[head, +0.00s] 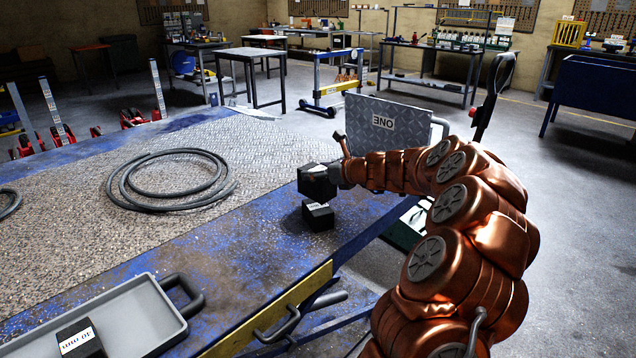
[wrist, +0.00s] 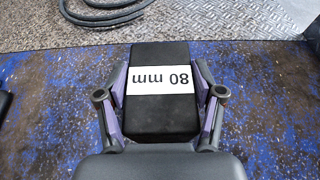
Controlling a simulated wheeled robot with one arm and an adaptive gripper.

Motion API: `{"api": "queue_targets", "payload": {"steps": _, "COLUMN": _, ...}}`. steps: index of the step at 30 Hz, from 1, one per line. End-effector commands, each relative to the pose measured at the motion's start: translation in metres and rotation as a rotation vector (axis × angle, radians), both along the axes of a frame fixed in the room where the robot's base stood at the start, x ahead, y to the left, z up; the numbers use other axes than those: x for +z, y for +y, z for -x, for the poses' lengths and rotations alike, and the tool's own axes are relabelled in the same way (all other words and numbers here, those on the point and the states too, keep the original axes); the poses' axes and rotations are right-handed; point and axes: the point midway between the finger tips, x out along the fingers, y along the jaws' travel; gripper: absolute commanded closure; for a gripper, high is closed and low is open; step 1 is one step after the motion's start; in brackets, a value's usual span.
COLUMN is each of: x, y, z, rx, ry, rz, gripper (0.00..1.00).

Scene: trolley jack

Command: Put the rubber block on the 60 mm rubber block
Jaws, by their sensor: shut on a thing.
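My gripper (wrist: 160,110) is shut on a black rubber block (wrist: 160,57) with a white "80 mm" label, its fingers on the block's left and right sides in the wrist view. In the head view the held block (head: 314,184) is near the right edge of the blue bench. Another black block (head: 318,217) with a white label lies on the bench just below it; I cannot read that label. I cannot tell whether the two blocks touch. The wrist view does not show the lower block, which the held block may hide.
A grey tray (head: 150,310) at the front left holds a third black labelled block (head: 80,341). A coiled black hose (head: 130,190) lies on the chequered plate. Blue bench surface around the blocks is clear.

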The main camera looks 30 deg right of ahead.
Motion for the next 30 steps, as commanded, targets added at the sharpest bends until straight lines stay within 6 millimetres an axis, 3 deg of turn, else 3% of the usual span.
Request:
{"api": "queue_targets", "payload": {"steps": 7, "x": -0.032, "y": 0.001, "z": 0.000, "rx": 0.001, "ry": -0.001, "rz": -0.003, "gripper": 1.00}}
{"api": "queue_targets", "payload": {"steps": 19, "x": -0.035, "y": 0.001, "z": 0.000, "rx": 0.001, "ry": -0.003, "rz": -0.001, "gripper": 1.00}}
{"api": "queue_targets", "payload": {"steps": 20, "x": -0.036, "y": 0.001, "z": 0.001, "rx": 0.001, "ry": -0.002, "rz": -0.001, "gripper": 0.32}}
{"api": "queue_targets", "payload": {"steps": 27, "x": -0.036, "y": 0.001, "z": 0.001, "rx": 0.001, "ry": -0.001, "rz": -0.001, "gripper": 0.08}}
{"api": "queue_targets", "payload": {"steps": 30, "x": -0.036, "y": 0.001, "z": 0.001, "rx": 0.001, "ry": -0.001, "rz": -0.001, "gripper": 0.08}}
